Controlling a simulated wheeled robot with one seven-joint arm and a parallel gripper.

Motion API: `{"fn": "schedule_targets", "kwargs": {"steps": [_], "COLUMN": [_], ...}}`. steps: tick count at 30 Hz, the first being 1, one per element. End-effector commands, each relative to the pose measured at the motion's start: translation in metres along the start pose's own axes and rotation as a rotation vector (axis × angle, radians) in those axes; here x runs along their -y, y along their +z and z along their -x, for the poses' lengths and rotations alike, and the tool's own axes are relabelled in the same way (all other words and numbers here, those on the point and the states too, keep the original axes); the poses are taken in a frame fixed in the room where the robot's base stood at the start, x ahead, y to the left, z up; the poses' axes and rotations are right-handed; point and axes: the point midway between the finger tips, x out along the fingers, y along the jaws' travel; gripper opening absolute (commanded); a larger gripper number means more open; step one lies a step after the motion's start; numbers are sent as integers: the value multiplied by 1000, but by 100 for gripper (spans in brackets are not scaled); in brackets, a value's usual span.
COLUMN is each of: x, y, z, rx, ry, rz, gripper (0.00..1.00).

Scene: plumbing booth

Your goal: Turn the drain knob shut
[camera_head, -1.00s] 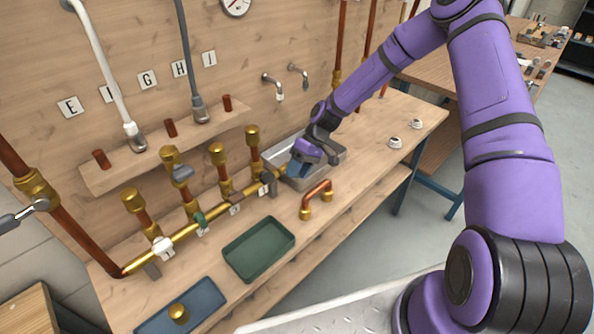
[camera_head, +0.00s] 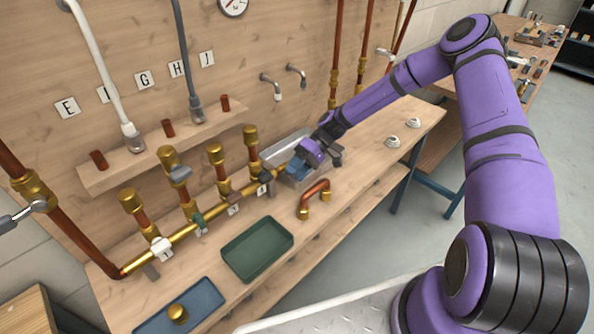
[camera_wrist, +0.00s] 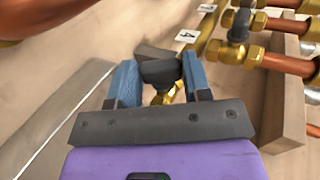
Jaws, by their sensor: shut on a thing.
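The drain knob (camera_wrist: 160,72) is a dark grey knob in the wrist view, on the brass fitting at the end of the brass pipe. My gripper (camera_wrist: 158,84) has its two blue fingers on either side of the knob, shut on it. In the head view my gripper (camera_head: 294,171) is at the right end of the brass manifold pipe (camera_head: 205,223), over the metal basin. There the knob is hidden by my gripper.
The grey metal basin (camera_head: 273,155) lies around my gripper. A bent copper pipe piece (camera_head: 314,196), a green tray (camera_head: 229,262) and a blue tray (camera_head: 151,325) are on the bench. Capped copper risers stand along the manifold. The bench to the right is mostly clear.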

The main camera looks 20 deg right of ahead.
Motion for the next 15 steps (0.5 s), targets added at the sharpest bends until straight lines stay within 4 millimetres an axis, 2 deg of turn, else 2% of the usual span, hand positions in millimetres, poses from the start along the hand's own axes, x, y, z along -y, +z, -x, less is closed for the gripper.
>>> {"fn": "schedule_targets", "kwargs": {"steps": [5, 6, 8, 9, 15], "x": [-1, -1, -1, 0, 0], "y": [1, 1, 1, 1, 0], "z": [0, 0, 0, 0, 0], "rx": [1, 1, 1, 1, 1], "ry": [1, 1, 1, 1, 3], "rz": [-1, -1, -1, -1, -1], "gripper": [21, 54, 68, 70, 70]}}
